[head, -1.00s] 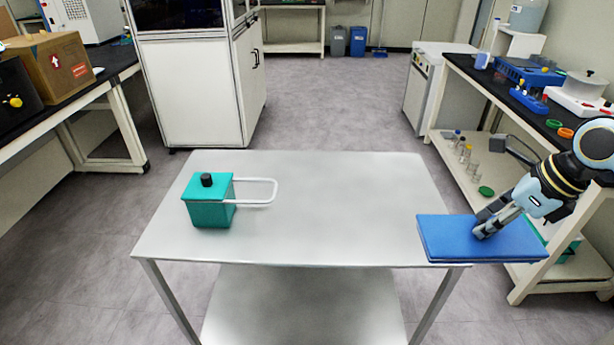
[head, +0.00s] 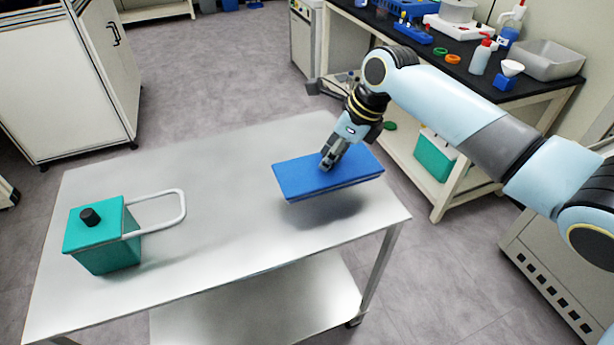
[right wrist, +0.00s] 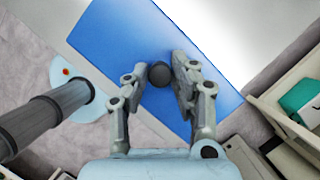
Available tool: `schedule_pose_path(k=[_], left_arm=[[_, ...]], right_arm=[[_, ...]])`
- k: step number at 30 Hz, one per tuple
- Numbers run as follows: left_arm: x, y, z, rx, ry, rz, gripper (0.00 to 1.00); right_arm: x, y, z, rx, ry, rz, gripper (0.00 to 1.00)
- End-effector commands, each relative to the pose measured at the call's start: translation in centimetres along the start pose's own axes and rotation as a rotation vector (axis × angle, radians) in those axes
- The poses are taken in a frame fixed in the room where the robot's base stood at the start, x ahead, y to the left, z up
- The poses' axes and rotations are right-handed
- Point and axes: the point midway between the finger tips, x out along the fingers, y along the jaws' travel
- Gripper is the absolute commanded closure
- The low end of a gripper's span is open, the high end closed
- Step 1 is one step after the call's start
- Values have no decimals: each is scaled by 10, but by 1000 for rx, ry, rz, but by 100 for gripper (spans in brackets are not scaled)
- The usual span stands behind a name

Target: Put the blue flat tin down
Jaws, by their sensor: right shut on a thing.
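The blue flat tin (head: 300,181) is a flat blue slab with a small dark knob on top. My right gripper (head: 327,163) is shut on the tin at its knob (right wrist: 159,74), which shows between the fingers in the right wrist view. The tin hangs level a little above the right part of the metal table (head: 215,220), with its shadow on the tabletop below it. In the right wrist view the tin (right wrist: 110,45) lies beneath my right gripper (right wrist: 158,78). My left gripper is in neither view.
A teal box (head: 105,245) with a black knob and a white loop handle stands on the table's left part. The tabletop between it and the tin is clear. A black-topped bench (head: 480,65) with labware stands behind at the right.

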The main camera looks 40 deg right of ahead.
Motion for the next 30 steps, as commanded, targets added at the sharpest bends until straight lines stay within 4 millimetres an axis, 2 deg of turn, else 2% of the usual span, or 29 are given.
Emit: schedule_pose_path(k=[3, 8, 16, 29, 30], left_arm=[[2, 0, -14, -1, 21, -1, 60], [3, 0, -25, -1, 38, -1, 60], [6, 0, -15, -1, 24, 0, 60], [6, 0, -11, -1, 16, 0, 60], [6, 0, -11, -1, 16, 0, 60]], right_arm=[[22, 8, 17, 1, -2, 2, 100], [36, 12, 26, -1, -2, -1, 100], [69, 13, 12, 0, 2, -1, 100], [76, 13, 9, -1, 1, -2, 100], [76, 13, 9, -1, 2, -1, 70]])
